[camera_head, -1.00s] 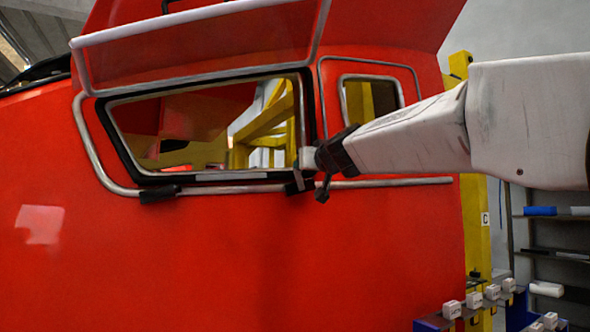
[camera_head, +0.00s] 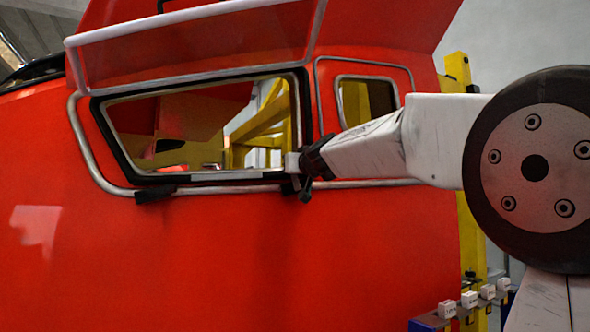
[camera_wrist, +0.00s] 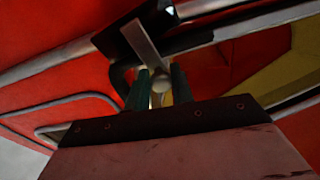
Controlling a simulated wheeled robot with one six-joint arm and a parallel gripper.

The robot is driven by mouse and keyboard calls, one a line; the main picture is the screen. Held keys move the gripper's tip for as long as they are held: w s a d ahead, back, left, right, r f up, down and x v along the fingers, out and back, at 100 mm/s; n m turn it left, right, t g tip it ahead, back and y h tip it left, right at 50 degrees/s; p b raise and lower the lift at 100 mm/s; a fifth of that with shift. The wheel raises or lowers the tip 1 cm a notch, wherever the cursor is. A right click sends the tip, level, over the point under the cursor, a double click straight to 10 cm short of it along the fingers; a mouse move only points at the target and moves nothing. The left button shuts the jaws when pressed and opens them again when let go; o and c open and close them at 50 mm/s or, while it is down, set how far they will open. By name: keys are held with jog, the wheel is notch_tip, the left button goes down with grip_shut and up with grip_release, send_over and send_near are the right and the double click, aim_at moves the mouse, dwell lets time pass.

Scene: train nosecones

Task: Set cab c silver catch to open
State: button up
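The cab is red, with an open-flapped side window (camera_head: 205,178) in a dark frame. In the wrist view, a flat silver catch (camera_wrist: 147,45) slants up from a small rounded pale knob (camera_wrist: 159,82), with a dark mount beside its upper end. My gripper (camera_wrist: 160,90) has its two greenish fingers on either side of the knob; whether they touch it is unclear. In the head view, my gripper (camera_head: 297,163) is at the window's lower right corner, and the catch cannot be clearly told from its pale tip.
A silver rail (camera_head: 240,188) runs beneath the window, with a dark clamp (camera_head: 154,194) at left. The raised flap (camera_head: 190,45) overhangs the window. A smaller side window (camera_head: 367,100) is to the right. A yellow post (camera_head: 471,240) and rack with white blocks (camera_head: 469,300) stand at right.

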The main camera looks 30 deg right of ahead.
dwell(0.3)
jog(key=shift+s+d+f+m+h, duration=0.2)
jog(key=shift+d+m, duration=0.25)
jog(key=shift+m, duration=0.95)
jog(key=shift+s+d+r+m+h, duration=0.15)
jog(key=shift+d+m+h, duration=0.3)
jog(key=shift+m, duration=0.95)
jog(key=shift+s+d+f+m+h, duration=0.15)
jog(key=shift+d+m, duration=0.35)
jog(key=shift+m, duration=0.9)
jog(key=shift+r, duration=0.1)
jog(key=o, duration=0.9)
jog(key=shift+c, duration=0.2)
jog(key=shift+d, duration=0.1)
jog(key=shift+w, duration=0.1)
